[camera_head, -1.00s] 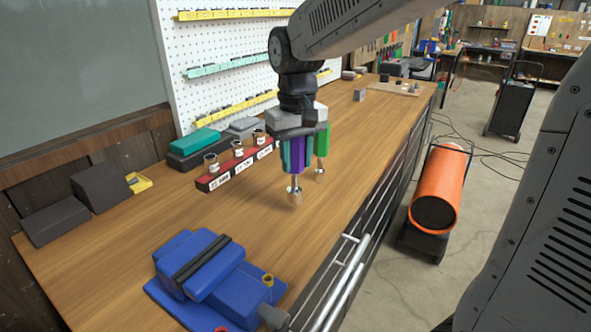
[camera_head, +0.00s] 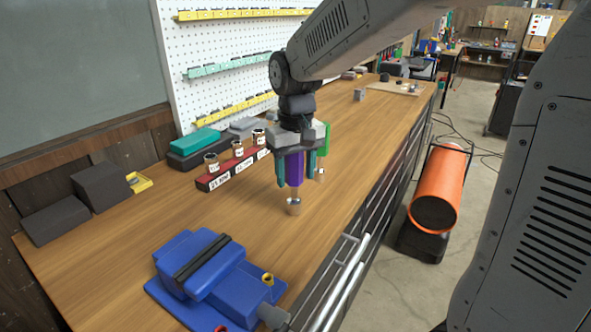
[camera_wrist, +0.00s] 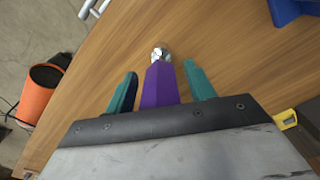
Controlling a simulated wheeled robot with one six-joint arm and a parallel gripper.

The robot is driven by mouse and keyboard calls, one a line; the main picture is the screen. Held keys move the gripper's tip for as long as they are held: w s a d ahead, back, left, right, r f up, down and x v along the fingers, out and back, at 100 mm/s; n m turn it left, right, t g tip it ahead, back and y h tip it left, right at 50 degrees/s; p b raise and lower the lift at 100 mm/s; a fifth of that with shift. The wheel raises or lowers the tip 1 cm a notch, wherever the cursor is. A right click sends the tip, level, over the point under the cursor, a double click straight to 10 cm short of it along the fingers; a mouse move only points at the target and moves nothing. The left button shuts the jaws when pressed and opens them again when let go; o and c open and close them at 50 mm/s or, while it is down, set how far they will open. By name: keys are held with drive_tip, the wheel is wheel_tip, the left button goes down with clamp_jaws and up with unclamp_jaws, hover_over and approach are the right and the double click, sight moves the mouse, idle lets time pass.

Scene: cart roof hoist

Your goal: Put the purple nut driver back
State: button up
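The purple nut driver (camera_head: 294,168) hangs upright, socket down, between the teal fingers of my gripper (camera_head: 296,176). In the wrist view its purple handle (camera_wrist: 160,86) lies between the two fingers (camera_wrist: 160,92), and its metal socket points away. I cannot tell whether the socket touches the wood. A green nut driver (camera_head: 323,138) stands just behind and to the right, partly hidden by my gripper. A red and black rack (camera_head: 216,180) with white labels and three metal cups is left of my gripper.
A blue vise (camera_head: 205,265) sits at the front of the bench (camera_head: 120,240). Dark blocks (camera_head: 100,187) and a teal-topped case (camera_head: 195,143) stand along the back. A pegboard (camera_head: 215,45) rises behind. Bare wood lies between the rack and vise. An orange heater (camera_head: 440,190) is on the floor.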

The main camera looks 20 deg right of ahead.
wheel_tip(320, 180, up, 12)
drive_tip(key=shift+r, duration=0.2)
drive_tip(key=s+d+f, duration=0.1)
drive_tip(key=s+f, duration=0.2)
drive_tip(key=s, duration=0.5)
drive_tip(key=s+d+f+t, duration=0.1)
drive_tip(key=s+f, duration=0.2)
drive_tip(key=s, duration=0.5)
drive_tip(key=s+d+f, duration=0.1)
drive_tip(key=s+f, duration=0.2)
drive_tip(key=s, duration=0.5)
drive_tip(key=shift+s+f+m, duration=0.2)
drive_tip(key=shift+f+m, duration=0.05)
drive_tip(key=shift+m, duration=0.15)
